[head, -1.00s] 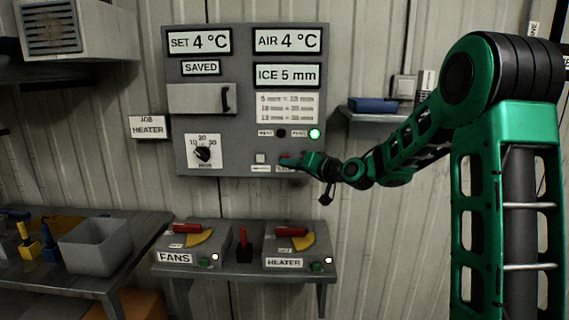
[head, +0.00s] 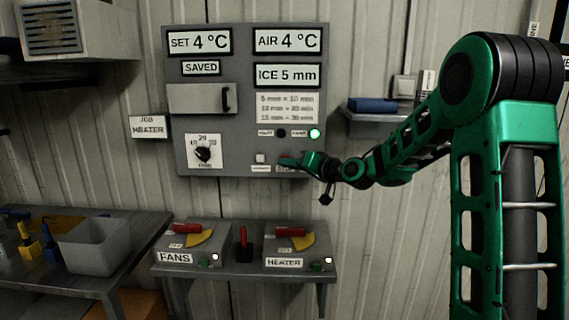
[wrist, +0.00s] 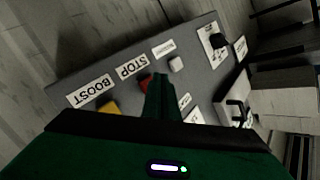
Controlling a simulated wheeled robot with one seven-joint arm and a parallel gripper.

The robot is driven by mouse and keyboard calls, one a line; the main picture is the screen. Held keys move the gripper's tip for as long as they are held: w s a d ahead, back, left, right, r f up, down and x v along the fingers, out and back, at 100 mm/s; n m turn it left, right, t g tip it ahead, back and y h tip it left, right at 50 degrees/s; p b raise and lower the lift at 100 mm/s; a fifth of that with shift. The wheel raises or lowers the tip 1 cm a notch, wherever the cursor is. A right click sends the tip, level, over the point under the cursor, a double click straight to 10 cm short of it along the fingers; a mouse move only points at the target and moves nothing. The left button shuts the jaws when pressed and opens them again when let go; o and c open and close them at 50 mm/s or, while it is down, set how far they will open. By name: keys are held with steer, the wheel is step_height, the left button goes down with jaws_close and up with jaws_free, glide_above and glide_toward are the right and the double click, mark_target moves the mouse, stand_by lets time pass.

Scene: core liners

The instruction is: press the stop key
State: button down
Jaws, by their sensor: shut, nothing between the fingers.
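The stop key is a red button (wrist: 146,81) beside the STOP label (wrist: 138,66) on the grey control panel (head: 245,100). In the wrist view my gripper (wrist: 160,82) is shut and empty, with its tips at the red key and covering part of it. I cannot tell whether they touch it or whether it is pressed in. In the head view my gripper (head: 293,162) is at the panel's lower right edge, hiding most of the key and its label. A sliver of red shows there.
A yellow key (wrist: 109,106) by the BOOST label (wrist: 89,92) and a white key (wrist: 176,64) flank the red one. A dial (head: 203,153) is at the panel's lower left. Below stand the FANS box (head: 190,243) and HEATER box (head: 297,246). A green lamp (head: 314,133) is lit.

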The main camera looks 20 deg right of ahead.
steer(key=shift+w+d, duration=0.15)
steer(key=shift+w, duration=0.15)
steer(key=shift+w+d, duration=0.15)
steer(key=shift+w, duration=0.35)
stand_by(0.9)
steer(key=shift+s, duration=0.15)
steer(key=shift+s+a, duration=0.3)
steer(key=shift+s, duration=0.5)
steer(key=shift+s+a, duration=0.25)
steer(key=shift+s, duration=0.55)
steer(key=shift+s+a, duration=0.25)
steer(key=shift+s, duration=0.5)
steer(key=shift+s+a, duration=0.25)
steer(key=shift+s, duration=0.55)
